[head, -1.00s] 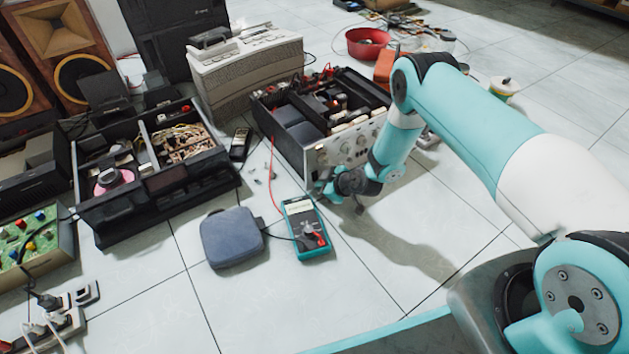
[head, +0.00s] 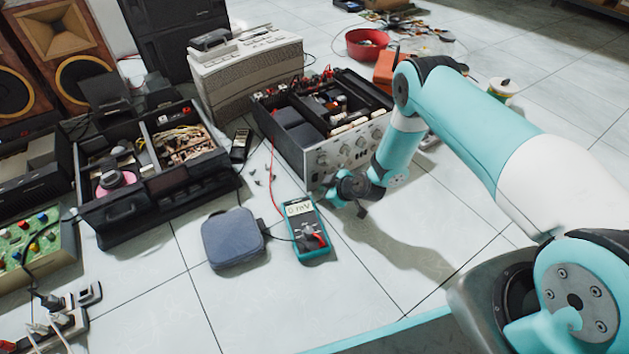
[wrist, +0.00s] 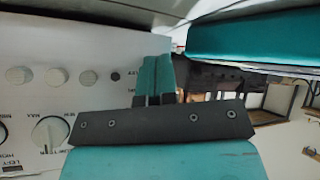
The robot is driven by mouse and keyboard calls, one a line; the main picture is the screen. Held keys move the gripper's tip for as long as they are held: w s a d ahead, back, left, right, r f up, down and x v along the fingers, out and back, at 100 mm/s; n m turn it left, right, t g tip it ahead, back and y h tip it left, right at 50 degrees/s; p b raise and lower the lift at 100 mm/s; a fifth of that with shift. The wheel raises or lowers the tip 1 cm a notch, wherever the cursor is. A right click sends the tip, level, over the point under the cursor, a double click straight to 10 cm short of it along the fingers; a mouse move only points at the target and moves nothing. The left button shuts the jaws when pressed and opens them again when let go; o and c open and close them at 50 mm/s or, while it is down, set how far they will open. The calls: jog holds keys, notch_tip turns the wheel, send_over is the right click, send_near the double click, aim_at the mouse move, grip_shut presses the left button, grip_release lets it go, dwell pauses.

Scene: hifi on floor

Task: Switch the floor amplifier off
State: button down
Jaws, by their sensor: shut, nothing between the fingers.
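The floor amplifier (head: 335,155) is an open-topped chassis with a silver front panel carrying several knobs. It stands on the tiles in the middle of the head view. My gripper (head: 331,198) is shut and empty, low in front of the panel's left end. In the wrist view, the pale panel (wrist: 60,110) fills the left side, with several round knobs and a small dark round button (wrist: 115,76). My closed fingertips (wrist: 153,78) appear just beside that button. I cannot tell whether they touch the panel. The power state of the amplifier is not clear.
A teal multimeter (head: 307,230) with a red lead lies just left of my gripper, beside a grey-blue case (head: 232,238). An open black chassis (head: 160,185) stands further left. A beige unit (head: 245,75) is behind.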

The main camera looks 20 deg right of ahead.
jog(key=shift+s+d+r+p, duration=0.15)
jog(key=shift+s+d+p, duration=0.05)
jog(key=shift+s+p, duration=0.35)
jog(key=shift+s+d+r+p, duration=0.15)
jog(key=shift+s+p, duration=0.35)
jog(key=shift+s, duration=0.05)
jog(key=shift+s+d+p, duration=0.2)
jog(key=shift+s+p, duration=0.2)
jog(key=shift+s, duration=0.25)
jog(key=shift+s+d+p, duration=0.2)
jog(key=shift+s+p, duration=0.2)
jog(key=shift+s, duration=0.25)
